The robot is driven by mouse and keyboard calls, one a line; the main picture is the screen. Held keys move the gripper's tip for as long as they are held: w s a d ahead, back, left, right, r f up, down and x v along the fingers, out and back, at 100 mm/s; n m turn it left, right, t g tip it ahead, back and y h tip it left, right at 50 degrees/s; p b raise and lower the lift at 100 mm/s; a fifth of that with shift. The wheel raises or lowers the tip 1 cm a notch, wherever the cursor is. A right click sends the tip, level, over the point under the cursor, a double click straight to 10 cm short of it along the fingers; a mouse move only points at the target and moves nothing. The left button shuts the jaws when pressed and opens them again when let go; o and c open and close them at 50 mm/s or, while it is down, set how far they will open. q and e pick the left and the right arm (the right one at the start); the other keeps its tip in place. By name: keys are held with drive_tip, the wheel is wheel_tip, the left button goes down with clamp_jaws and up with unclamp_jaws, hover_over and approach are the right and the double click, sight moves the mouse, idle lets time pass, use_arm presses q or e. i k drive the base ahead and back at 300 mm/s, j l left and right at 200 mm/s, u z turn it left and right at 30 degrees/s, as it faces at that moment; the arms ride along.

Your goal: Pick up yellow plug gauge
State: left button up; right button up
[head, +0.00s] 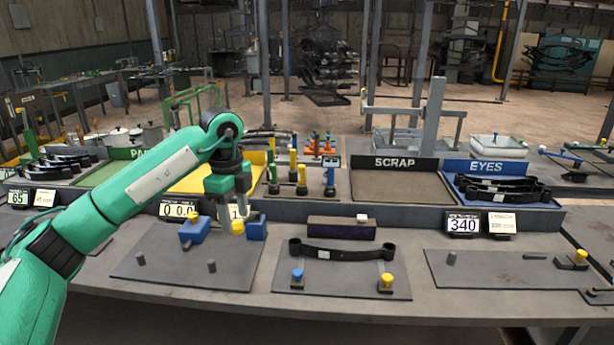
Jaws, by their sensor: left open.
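Several upright plug gauges with coloured handles stand in the middle of the bench. Among them are yellow-handled ones, one at the back (293,160) and one in front (302,175); I cannot tell which one is the yellow plug gauge meant. My left gripper (232,211) points down, open, to the left of these gauges and apart from them. It is above the left plate, by a small yellow knob (238,227) between two blue blocks. I cannot tell whether a finger touches the knob. My right gripper is out of view.
A green gauge (273,180) and a blue gauge (330,178) stand close to the yellow ones. A black leaf spring (343,254) lies on the middle plate. The scrap tray (398,163) is empty; the eyes tray (487,168) holds dark springs.

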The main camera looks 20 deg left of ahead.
sight(301, 185)
drive_tip(key=i, duration=1.55)
